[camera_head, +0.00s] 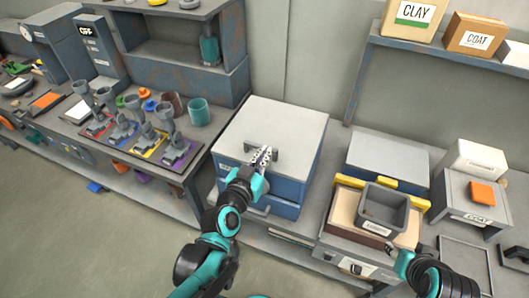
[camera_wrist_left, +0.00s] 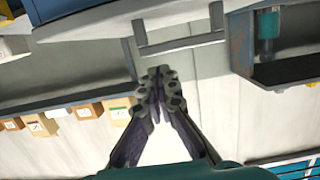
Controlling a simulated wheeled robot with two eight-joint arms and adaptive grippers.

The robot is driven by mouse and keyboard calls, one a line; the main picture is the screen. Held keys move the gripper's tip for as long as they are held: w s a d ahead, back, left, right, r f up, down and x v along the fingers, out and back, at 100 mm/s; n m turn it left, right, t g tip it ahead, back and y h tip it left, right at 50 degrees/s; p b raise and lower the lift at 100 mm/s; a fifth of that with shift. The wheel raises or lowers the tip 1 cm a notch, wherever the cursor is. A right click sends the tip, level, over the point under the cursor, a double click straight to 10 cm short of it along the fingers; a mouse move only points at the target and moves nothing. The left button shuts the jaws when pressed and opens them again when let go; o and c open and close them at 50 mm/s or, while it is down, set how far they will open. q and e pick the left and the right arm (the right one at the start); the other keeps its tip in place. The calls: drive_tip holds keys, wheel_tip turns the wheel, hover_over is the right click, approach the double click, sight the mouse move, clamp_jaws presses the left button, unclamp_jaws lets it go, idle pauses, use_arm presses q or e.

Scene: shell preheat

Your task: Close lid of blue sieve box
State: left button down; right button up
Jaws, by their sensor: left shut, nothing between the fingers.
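The blue sieve box (camera_head: 287,190) stands on the bench in the middle of the head view, with drawer-like fronts. Its grey lid (camera_head: 285,117) lies over the top and looks about level; I cannot tell whether a gap is left under it. A dark bar handle (camera_head: 248,147) stands on the lid near its front. In the left wrist view the handle (camera_wrist_left: 180,45) shows just beyond the fingertips. My left gripper (camera_head: 263,154) is shut and empty at the handle; contact is unclear.
Left of the box are a teal cup (camera_head: 199,112) and several metal scoop-like tools on coloured mats. At right, a grey tray (camera_head: 383,207) sits on a pale box. A shelf (camera_head: 440,49) with labelled boxes hangs at the back right.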

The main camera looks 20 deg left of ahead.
use_arm(q)
drive_tip(key=shift+s+f+b, duration=0.15)
drive_tip(key=shift+f+b, duration=0.3)
drive_tip(key=shift+f, duration=0.3)
drive_tip(key=shift+s+f+b, duration=0.1)
drive_tip(key=shift+f+b, duration=0.3)
drive_tip(key=shift+f, duration=0.35)
use_arm(e)
drive_tip(key=shift+s+f, duration=0.1)
drive_tip(key=shift+f, duration=1.1)
